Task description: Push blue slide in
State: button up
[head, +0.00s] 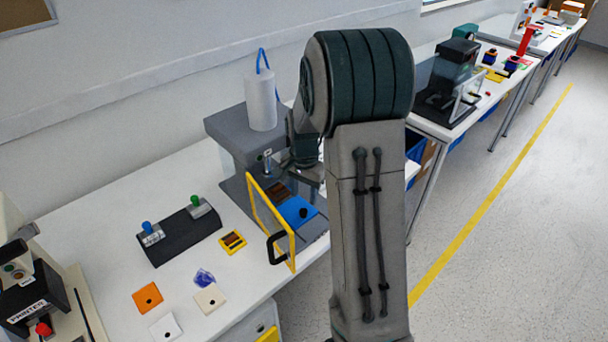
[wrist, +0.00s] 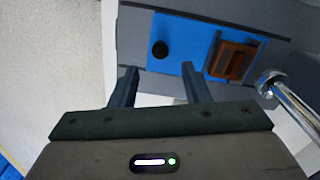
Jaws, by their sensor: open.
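The blue slide (head: 289,208) lies on the base of the grey machine (head: 232,135), with a black knob (head: 304,213) on it. In the wrist view the blue slide (wrist: 185,42) fills the upper middle. Its black knob (wrist: 160,49) shows just beyond and between my fingertips. A brown-orange piece (wrist: 232,62) sits in the slide to the right of the knob. My gripper (wrist: 159,69) is open and empty, its fingers apart and pointing at the slide. I cannot tell whether they touch it. In the head view my arm partly hides the gripper and the machine's right side.
A yellow-framed clear door (head: 271,222) with a black handle stands open at the machine's front left. A metal rod (wrist: 290,98) is right of my fingers in the wrist view. A black switch box (head: 180,236) and several small coloured plates lie on the white table (head: 95,215).

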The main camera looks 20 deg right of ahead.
aim_at(303, 210)
notch_tip(303, 210, up, 8)
jog(key=shift+f, duration=0.25)
jog(key=s+a+f+n+t+h, duration=0.2)
jog(key=s+a+n+t, duration=0.15)
jog(key=s+n, duration=0.2)
jog(key=shift+n+t, duration=0.25)
jog(key=b+x, duration=0.1)
jog(key=x, duration=0.3)
jog(key=b+x, duration=0.1)
jog(key=x, duration=0.3)
jog(key=d+b+x, duration=0.1)
jog(key=b+x, duration=0.1)
jog(key=x, duration=0.3)
jog(key=shift+w+r, duration=0.15)
jog(key=shift+w, duration=0.2)
